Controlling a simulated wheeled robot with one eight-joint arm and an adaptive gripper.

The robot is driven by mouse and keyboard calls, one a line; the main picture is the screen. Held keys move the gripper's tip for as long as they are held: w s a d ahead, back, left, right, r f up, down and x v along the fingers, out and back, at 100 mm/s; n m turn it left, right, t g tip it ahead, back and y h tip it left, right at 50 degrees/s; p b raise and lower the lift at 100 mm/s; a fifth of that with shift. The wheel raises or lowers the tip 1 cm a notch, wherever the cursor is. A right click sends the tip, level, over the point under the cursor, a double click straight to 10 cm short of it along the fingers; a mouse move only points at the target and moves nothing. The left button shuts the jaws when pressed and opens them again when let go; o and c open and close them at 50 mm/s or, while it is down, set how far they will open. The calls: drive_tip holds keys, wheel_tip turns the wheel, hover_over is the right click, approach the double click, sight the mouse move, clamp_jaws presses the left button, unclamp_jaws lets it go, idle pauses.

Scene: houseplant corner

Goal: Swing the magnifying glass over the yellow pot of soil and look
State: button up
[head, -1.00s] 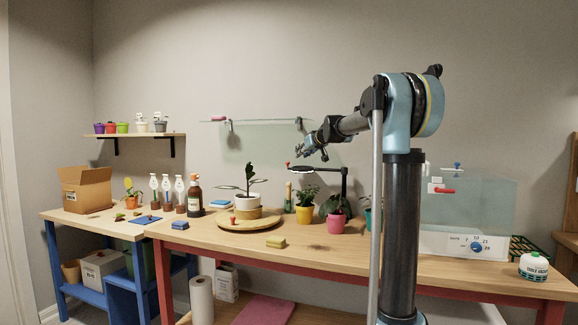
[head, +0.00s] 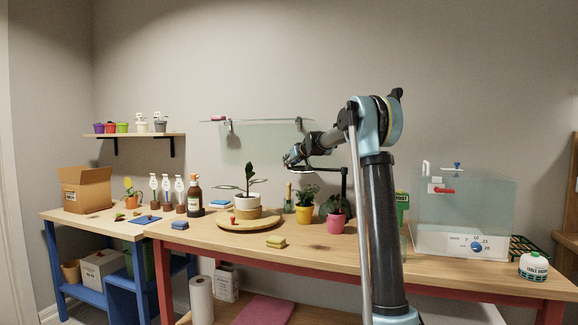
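The magnifying glass's black stand arm (head: 345,184) rises at the back of the bench and reaches left. Its pale lens head (head: 302,171) is partly hidden by my gripper (head: 288,161). The yellow pot (head: 304,214) holds a leafy green plant and stands on the bench below the lens head. My gripper is at or just above the left side of the lens head. It is too small and overlapped to tell whether it touches the head or whether its fingers are open.
A pink pot (head: 336,223) stands right of the yellow pot. A potted plant stands on a round wooden board (head: 250,222) to the left. A yellow sponge (head: 276,241) lies in front. A glass-sided tank (head: 462,215) is on the right.

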drive_tip(key=shift+w+a+f, duration=0.15)
drive_tip(key=shift+w+a, duration=0.05)
drive_tip(key=shift+w, duration=0.15)
clamp_jaws()
